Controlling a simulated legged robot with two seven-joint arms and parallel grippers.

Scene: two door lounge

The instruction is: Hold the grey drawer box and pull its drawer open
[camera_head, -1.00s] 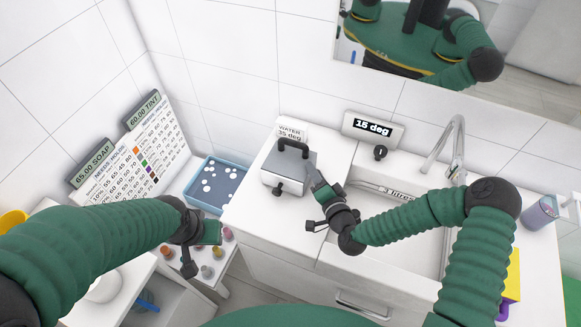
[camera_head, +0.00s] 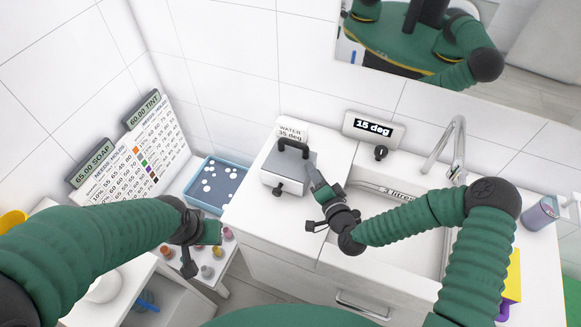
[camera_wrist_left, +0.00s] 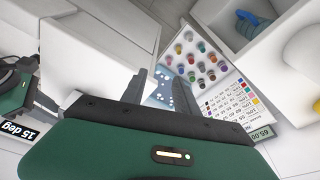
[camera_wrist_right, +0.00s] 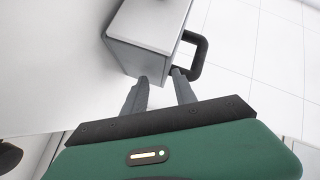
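The grey drawer box (camera_head: 289,170) stands on the white counter, left of the sink. It has a black handle (camera_head: 292,146) on top and a dark knob (camera_head: 278,189) on its front. My right gripper (camera_head: 314,178) is beside the box's right side. In the right wrist view its fingers (camera_wrist_right: 160,78) are apart and empty, with the box (camera_wrist_right: 150,25) and handle (camera_wrist_right: 198,52) just beyond the tips. Whether they touch is unclear. My left gripper (camera_head: 210,233) hangs left of the counter; its fingers (camera_wrist_left: 160,82) are apart and empty. The drawer looks shut.
A sink (camera_head: 400,235) with a tap (camera_head: 455,150) lies right of the box. A "15 deg" display (camera_head: 373,128) stands behind. A blue tray (camera_head: 196,201) with white discs and several coloured pots (camera_head: 207,271) are on the lower left. A printed chart (camera_head: 135,160) leans at the wall.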

